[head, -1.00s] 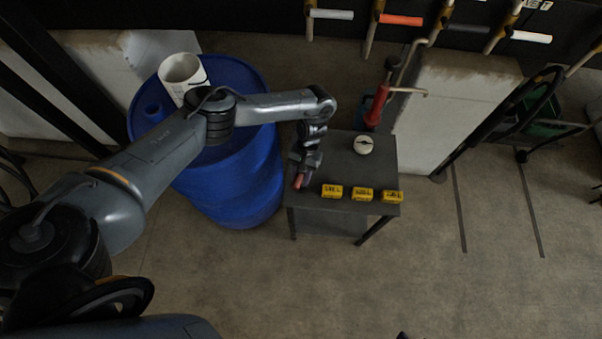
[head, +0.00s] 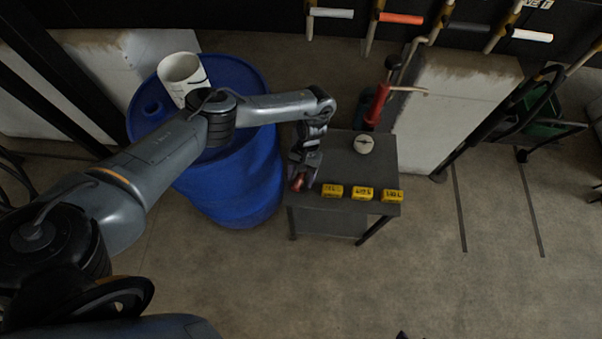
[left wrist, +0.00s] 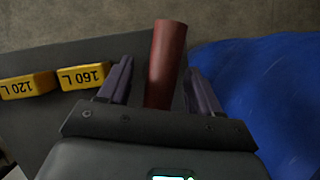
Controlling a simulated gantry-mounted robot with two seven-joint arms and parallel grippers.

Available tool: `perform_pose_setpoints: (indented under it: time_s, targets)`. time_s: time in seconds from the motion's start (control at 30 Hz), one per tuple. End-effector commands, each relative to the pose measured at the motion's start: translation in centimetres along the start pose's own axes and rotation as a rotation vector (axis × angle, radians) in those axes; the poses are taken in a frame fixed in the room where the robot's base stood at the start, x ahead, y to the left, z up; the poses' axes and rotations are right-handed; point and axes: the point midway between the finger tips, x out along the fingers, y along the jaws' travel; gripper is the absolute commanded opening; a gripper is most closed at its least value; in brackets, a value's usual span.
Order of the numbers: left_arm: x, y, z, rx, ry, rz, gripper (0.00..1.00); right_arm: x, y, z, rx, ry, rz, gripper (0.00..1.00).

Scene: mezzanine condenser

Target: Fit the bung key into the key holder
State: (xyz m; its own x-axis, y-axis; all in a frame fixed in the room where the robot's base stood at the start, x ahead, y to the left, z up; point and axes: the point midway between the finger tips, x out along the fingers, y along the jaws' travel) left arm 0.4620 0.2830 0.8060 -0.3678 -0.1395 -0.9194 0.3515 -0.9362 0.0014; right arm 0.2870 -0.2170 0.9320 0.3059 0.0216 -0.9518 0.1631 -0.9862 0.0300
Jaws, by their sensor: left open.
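A brownish-red cylinder, which looks like the bung key's handle, stands between the fingers of my left gripper (left wrist: 158,68) in the left wrist view (left wrist: 166,55). In the head view the red piece (head: 297,184) shows at the left gripper, over the left edge of the small dark table (head: 335,165). The left gripper is open, with a gap on both sides of the cylinder. The cylinder's lower end is hidden by the gripper. I cannot tell which thing is the key holder. A small purple tip (head: 402,335) at the bottom edge may be my right gripper.
Yellow labelled blocks (head: 362,194) line the table's front edge; two also show in the left wrist view (left wrist: 84,76). A white round item (head: 363,144) sits behind them. A blue drum (head: 235,165) bearing a white cup (head: 181,73) stands left. A red-handled tool (head: 377,103) stands behind the table.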

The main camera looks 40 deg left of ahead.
Motion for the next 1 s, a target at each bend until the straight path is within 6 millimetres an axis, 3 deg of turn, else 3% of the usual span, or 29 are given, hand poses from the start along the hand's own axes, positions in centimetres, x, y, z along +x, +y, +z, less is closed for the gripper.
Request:
perform_pose_setpoints:
  time_s: [0.27, 0.73, 1.0]
  targets:
    - [-1.0, 0.0, 0.0, 0.001, 0.003, -0.001, 0.64, -0.4, 0.0, -0.1, 0.001, 0.000, -0.001, 0.43]
    - [-8.5, 0.0, 0.0, 0.000, 0.003, -0.001, 0.64, -2.7, 0.3, -0.8, -0.008, -0.001, 0.006, 0.43]
    - [-10.6, 0.0, 0.0, 0.000, 0.000, 0.000, 0.64, -3.1, 0.3, -0.9, -0.008, -0.002, 0.007, 0.43]
